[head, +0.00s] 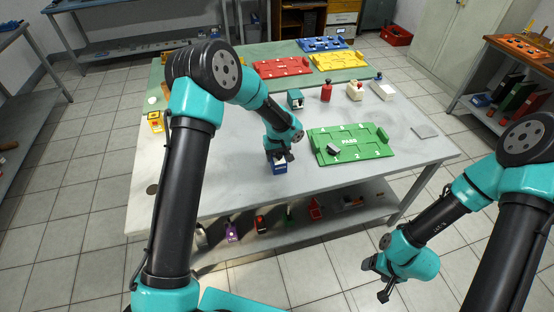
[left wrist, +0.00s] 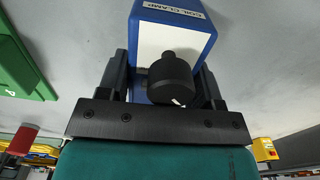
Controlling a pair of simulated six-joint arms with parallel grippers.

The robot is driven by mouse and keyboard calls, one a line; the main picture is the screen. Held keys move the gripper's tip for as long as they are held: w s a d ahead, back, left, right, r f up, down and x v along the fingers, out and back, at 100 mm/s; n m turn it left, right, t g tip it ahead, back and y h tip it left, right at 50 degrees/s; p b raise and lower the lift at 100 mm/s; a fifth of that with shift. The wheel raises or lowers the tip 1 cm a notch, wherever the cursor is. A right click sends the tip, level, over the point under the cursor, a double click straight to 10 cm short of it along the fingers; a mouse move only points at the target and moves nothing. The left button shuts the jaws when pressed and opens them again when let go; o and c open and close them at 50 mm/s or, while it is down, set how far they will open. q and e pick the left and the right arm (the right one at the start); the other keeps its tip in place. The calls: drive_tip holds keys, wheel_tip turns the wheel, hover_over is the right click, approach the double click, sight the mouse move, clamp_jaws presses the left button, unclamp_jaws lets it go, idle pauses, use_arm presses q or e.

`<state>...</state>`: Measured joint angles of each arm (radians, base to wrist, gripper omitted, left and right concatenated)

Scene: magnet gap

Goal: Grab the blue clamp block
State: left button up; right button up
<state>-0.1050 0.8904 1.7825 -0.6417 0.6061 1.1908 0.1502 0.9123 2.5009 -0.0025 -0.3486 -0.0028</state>
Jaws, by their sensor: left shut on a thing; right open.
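The blue clamp block (head: 279,168) stands on the white table's near half, left of the green board. In the left wrist view the block (left wrist: 207,40) is blue with a white face, a "COIL CLAMP" label and a black knob (left wrist: 170,80). My left gripper (head: 278,157) is above the block with its fingers down around it. The left wrist view shows the fingers (left wrist: 162,85) on both sides of the block, shut on it. My right gripper (head: 376,278) is open and empty, out past the table's near right side, over the floor.
The green board (head: 375,150) with a small grey-and-white piece on it lies right of the block. A teal block (head: 295,98), a red item (head: 326,92) and white items stand behind. A yellow block (head: 155,122) is at the left edge. Bare tabletop (head: 230,188) surrounds the clamp block.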

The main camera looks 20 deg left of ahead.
use_arm(q)
drive_tip(key=c, duration=0.3)
drive_tip(key=shift+r, duration=0.15)
drive_tip(key=shift+r, duration=0.6)
wheel_tip(320, 180, up, 2)
drive_tip(key=shift+r, duration=0.1)
drive_tip(key=s+d, duration=0.2)
drive_tip(key=s, duration=0.5)
drive_tip(key=s+d+r, duration=0.1)
drive_tip(key=s+d, duration=0.1)
drive_tip(key=s, duration=0.6)
drive_tip(key=shift+s+d+r, duration=0.15)
drive_tip(key=shift+d+r, duration=0.05)
drive_tip(key=shift+d, duration=0.05)
